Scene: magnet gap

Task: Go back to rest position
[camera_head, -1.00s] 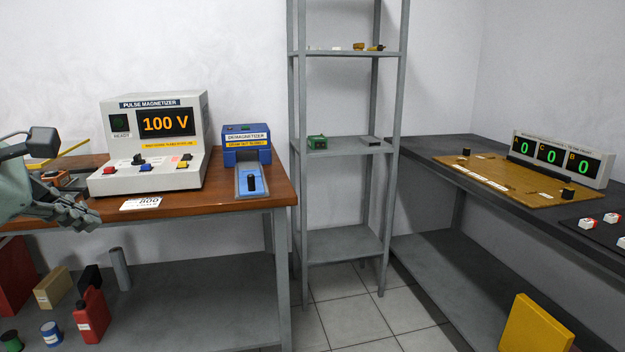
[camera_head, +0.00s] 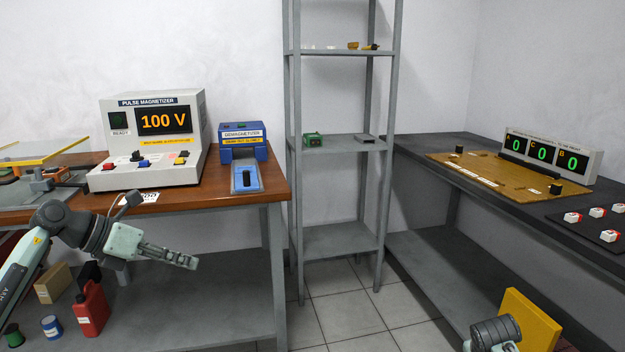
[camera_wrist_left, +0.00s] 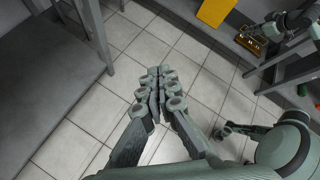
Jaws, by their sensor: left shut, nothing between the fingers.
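My left gripper (camera_head: 192,262) is in front of the wooden bench (camera_head: 262,192) in the head view, below the bench top, pointing right. Its fingers are together and empty. In the left wrist view the gripper (camera_wrist_left: 158,80) shows shut above the tiled floor (camera_wrist_left: 190,62), touching nothing. Part of my other arm shows at the lower right of the head view; its fingers cannot be made out.
The pulse magnetizer (camera_head: 150,140) reads 100 V on the bench, beside the blue demagnetizer (camera_head: 243,150). A grey shelf rack (camera_head: 345,142) stands in the middle. A dark counter (camera_head: 440,148) is at right, with a yellow box (camera_head: 530,318) below. The floor between is clear.

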